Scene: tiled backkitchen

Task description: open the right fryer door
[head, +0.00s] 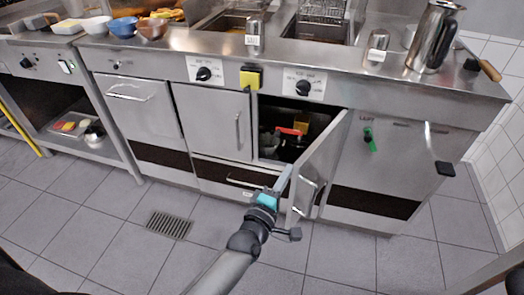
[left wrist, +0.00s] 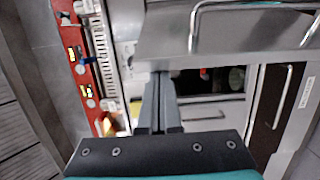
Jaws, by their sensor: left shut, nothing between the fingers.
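The right fryer door (head: 325,160) stands ajar, its free edge swung out toward me. A bar handle (head: 307,196) is on it. Behind it the dark cabinet interior (head: 270,125) shows, with red, orange and dark items inside. My left gripper (head: 284,179) is shut and empty, with its fingertips at the free edge of the door; whether they touch it I cannot tell. In the left wrist view its shut fingers (left wrist: 160,100) point up the picture, below a steel panel (left wrist: 240,40). My right gripper is not in view.
The left fryer door (head: 213,122) is shut. The counter above holds bowls (head: 123,27), a steel jug (head: 432,37) and fryer basins. A floor drain (head: 169,225) lies at the left. Open tiled floor (head: 350,258) is in front of the cabinets.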

